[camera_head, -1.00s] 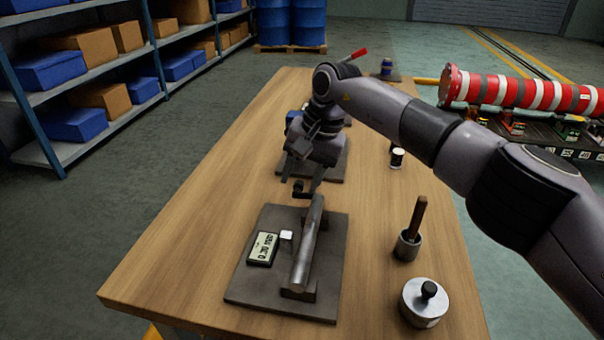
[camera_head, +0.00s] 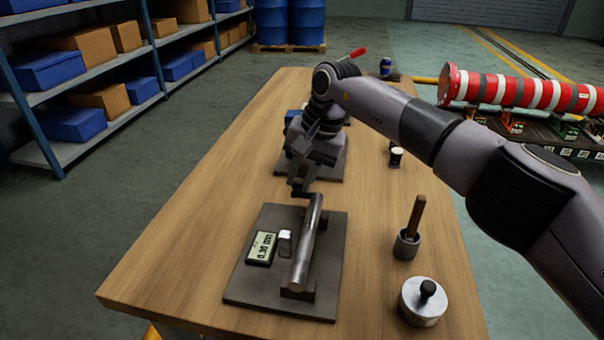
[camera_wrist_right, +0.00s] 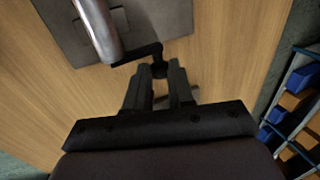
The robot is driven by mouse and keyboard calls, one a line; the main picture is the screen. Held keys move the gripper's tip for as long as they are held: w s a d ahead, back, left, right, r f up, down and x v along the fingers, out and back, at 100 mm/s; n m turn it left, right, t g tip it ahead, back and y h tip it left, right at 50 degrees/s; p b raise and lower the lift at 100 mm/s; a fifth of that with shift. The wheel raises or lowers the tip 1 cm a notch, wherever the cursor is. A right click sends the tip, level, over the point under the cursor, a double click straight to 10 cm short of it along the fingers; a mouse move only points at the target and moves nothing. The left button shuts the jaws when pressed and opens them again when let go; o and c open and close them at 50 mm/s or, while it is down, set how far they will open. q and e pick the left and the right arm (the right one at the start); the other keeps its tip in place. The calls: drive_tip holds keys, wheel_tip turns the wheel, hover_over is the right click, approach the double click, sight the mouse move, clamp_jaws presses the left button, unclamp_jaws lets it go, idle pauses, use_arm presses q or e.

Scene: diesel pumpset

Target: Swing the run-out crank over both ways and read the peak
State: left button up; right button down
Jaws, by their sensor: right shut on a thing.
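The run-out rig is a dark plate (camera_head: 262,290) on the wooden bench, with a steel shaft (camera_head: 308,245) lying along it. A black crank (camera_wrist_right: 137,55) is at the shaft's far end. My right gripper (camera_wrist_right: 158,70) is shut on the crank's knob in the right wrist view. In the head view the right gripper (camera_head: 299,186) is at that far end, and its fingers partly hide the crank. A gauge display (camera_head: 262,248) left of the shaft seems to read 0.30 mm; its digits are small. A whitish block (camera_head: 285,243) sits between display and shaft. My left gripper is not in view.
A grey cup with a wooden-handled tool (camera_head: 408,240) and a round metal weight with a black knob (camera_head: 424,302) stand right of the plate. Another dark plate (camera_head: 328,172) lies behind my gripper. Bare bench (camera_head: 190,235) is free at left.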

drive_tip(key=shift+a+r, duration=0.15)
drive_tip(key=shift+a, duration=0.05)
idle(0.6)
drive_tip(key=c, duration=1)
unclamp_jaws()
drive_tip(key=shift+d, duration=0.1)
drive_tip(key=shift+v, duration=3.55)
